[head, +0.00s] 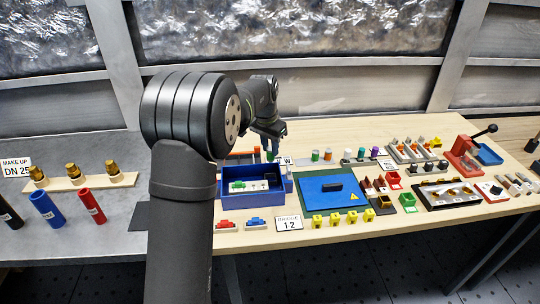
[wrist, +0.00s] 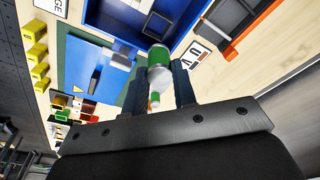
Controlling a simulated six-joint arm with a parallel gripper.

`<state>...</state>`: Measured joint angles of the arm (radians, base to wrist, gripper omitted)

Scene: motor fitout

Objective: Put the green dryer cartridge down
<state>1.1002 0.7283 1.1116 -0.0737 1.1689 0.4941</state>
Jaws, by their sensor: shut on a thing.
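My gripper (wrist: 158,88) is shut on the green dryer cartridge (wrist: 159,58), a small cylinder with green bands and a silver-white middle, held between the two fingers. In the head view my gripper (head: 270,138) hangs over the back part of the open blue box, with the green cartridge (head: 270,157) pointing down below the fingers. Whether the cartridge touches anything below cannot be told. The blue box (head: 250,205) holds a green and white part inside.
A blue panel with a black block (head: 332,187) lies right of the box. Several small coloured cylinders (head: 328,155) stand in a row behind it. Yellow parts (head: 335,219) line the front edge. A red lever press (head: 465,155) stands at the right. Brass fittings (head: 72,170) sit left.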

